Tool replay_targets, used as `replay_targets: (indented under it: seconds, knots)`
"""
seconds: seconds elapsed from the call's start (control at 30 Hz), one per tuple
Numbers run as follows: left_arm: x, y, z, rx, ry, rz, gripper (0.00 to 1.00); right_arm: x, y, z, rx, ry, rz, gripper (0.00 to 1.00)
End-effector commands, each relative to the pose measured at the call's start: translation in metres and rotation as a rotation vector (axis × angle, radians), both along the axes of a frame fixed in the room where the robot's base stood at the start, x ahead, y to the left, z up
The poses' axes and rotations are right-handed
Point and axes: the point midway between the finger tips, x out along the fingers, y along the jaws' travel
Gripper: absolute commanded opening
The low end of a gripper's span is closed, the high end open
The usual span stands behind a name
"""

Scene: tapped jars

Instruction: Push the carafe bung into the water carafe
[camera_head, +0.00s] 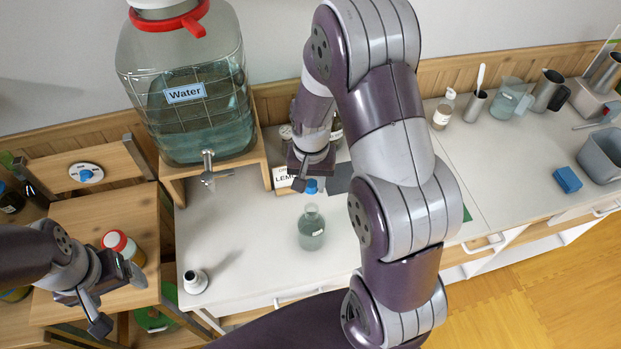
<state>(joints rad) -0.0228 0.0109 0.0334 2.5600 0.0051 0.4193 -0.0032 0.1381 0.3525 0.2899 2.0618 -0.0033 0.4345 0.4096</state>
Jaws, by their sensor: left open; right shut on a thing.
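The water carafe (311,232) is a small clear glass flask with a greenish liquid and a label. It stands upright on the white counter. My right gripper (311,181) comes down from above, behind the carafe in the picture, and is shut on the blue carafe bung (312,187). The bung shows just above the carafe's mouth in the picture, with a small gap; the exact depth is hard to tell. My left gripper (119,303) is open and empty at the lower left, away from the carafe.
A large jar labelled Water (190,120), with a tap, stands on a wooden stand (238,166) behind left. A small white and black object (195,281) sits at the counter's front left. A red-lidded jar (122,247) is near my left gripper. My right arm hides the counter's middle.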

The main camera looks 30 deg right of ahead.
Motion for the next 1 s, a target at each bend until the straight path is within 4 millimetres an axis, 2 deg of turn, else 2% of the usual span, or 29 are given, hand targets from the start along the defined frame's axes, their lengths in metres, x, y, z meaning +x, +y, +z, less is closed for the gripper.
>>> replay_targets:
  seconds: [1.0]
  knots:
    - [0.000, 0.000, -0.044, 0.000, 0.000, 0.000, 0.80, 0.000, 0.000, -0.064, 0.000, 0.000, -0.001, 0.00]
